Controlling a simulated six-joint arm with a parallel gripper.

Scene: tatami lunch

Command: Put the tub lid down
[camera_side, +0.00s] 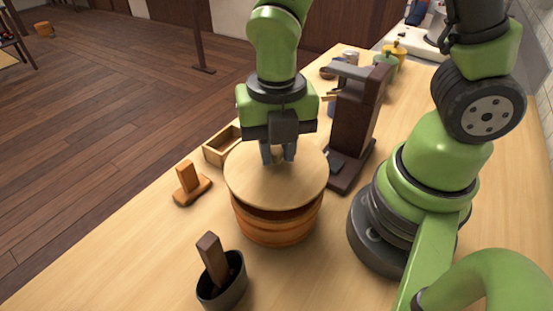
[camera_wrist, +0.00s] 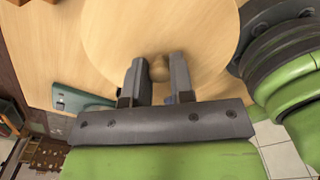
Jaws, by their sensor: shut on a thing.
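The tub lid (camera_side: 250,178) is a round, pale wooden disc with a small knob (camera_wrist: 159,69) at its centre. My gripper (camera_side: 278,158) is shut on that knob, with a finger on each side of it in the wrist view (camera_wrist: 158,66). The wooden tub (camera_side: 277,228), with darker orange-brown sides, stands directly below the lid. A dark band shows between the lid and the tub's wall at the front. I cannot tell whether the lid touches the rim. The lid hides the tub's opening.
A dark brown stand (camera_side: 353,120) is close on the right. An open wooden box (camera_side: 221,146) and a small wooden holder (camera_side: 189,184) are on the left. A black oval cup (camera_side: 221,284) with a brown block is in front. Several jars are at the back.

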